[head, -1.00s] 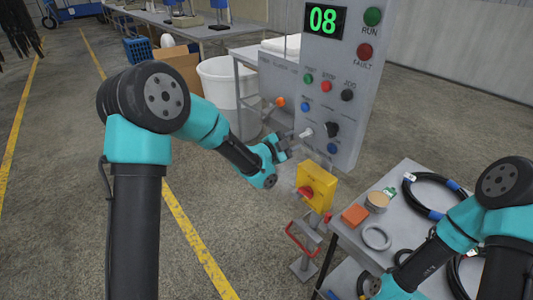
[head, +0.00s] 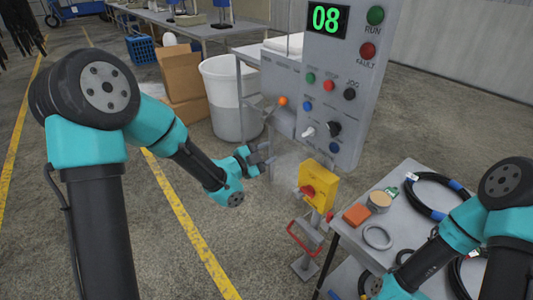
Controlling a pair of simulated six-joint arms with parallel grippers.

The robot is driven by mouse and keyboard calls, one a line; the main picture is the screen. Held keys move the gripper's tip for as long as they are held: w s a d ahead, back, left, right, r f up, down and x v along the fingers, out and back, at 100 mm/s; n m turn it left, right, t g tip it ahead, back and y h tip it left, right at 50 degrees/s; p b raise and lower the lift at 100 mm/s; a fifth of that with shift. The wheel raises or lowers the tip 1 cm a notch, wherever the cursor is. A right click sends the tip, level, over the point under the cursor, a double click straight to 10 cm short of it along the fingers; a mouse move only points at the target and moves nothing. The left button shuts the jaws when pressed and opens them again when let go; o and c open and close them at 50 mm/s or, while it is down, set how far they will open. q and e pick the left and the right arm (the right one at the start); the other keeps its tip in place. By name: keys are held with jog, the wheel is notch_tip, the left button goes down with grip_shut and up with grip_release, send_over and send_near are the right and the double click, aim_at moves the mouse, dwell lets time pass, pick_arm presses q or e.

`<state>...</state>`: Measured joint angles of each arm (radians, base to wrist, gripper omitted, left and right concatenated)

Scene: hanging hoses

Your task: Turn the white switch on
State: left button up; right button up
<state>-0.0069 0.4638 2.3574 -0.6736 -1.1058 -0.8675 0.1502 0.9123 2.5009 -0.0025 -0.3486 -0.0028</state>
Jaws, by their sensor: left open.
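The white switch (head: 308,132) is a small white lever on the lower left of the grey control panel (head: 345,70). It points up and to the right. My left gripper (head: 268,160) is open and empty, in front of the panel, to the left of and below the switch and apart from it. My right arm comes in at the lower right, and its gripper is not clearly visible at the bottom edge.
A yellow box with a red knob (head: 318,186) stands below the panel. A grey cart (head: 350,237) with hoses is at right. A white bin (head: 226,98) stands behind my left gripper.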

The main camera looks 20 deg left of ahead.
aim_at(305, 134)
pick_arm(q)
jog(key=o, duration=0.3)
jog(key=shift+o, duration=0.7)
jog(key=shift+n, duration=0.5)
jog(key=shift+o, duration=1.1)
jog(key=shift+n, duration=1.2)
jog(key=n, duration=1.4)
jog(key=shift+w+a+f+n, duration=0.15)
jog(key=shift+n, duration=0.15)
jog(key=x, duration=1.7)
jog(key=shift+w, duration=0.15)
